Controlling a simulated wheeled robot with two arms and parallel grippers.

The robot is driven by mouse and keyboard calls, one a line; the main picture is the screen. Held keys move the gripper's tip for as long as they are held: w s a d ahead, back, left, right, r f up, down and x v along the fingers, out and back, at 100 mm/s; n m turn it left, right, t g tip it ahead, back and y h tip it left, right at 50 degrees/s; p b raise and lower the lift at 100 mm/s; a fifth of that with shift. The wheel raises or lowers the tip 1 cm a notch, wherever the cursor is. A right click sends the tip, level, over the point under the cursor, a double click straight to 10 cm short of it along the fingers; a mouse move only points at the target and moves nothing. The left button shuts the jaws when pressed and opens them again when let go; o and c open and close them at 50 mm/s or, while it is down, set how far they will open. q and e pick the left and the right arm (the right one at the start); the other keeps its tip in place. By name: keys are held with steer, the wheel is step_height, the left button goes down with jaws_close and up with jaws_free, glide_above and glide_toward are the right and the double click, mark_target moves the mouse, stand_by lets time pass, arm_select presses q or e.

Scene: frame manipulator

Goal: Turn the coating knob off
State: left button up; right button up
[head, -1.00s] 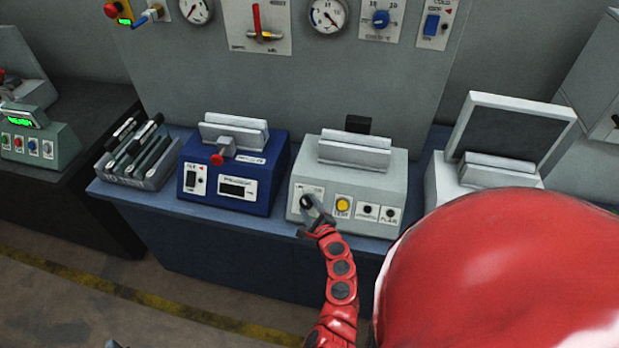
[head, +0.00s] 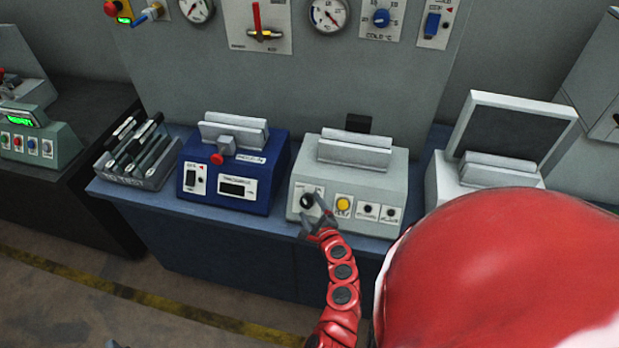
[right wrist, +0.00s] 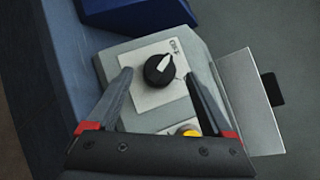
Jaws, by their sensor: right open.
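A round black knob (head: 306,201) with a white pointer sits on a white label plate on the front of the light grey machine (head: 385,178). In the right wrist view the knob (right wrist: 167,69) lies between and just beyond the spread fingertips of my right gripper (right wrist: 158,75). The gripper is open, with one finger on each side of the knob, and nothing is held. In the head view my right gripper (head: 313,213) is at the machine's lower left front, partly over the plate.
A yellow button (head: 343,204) and two small black controls are right of the knob. A blue machine (head: 258,183) with a red-knobbed lever stands to the left. A white open-lidded machine (head: 445,186) stands to the right. A rack of dark pieces (head: 165,178) is farther left.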

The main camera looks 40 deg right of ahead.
steer(key=b+v, duration=0.3)
steer(key=v, duration=1.3)
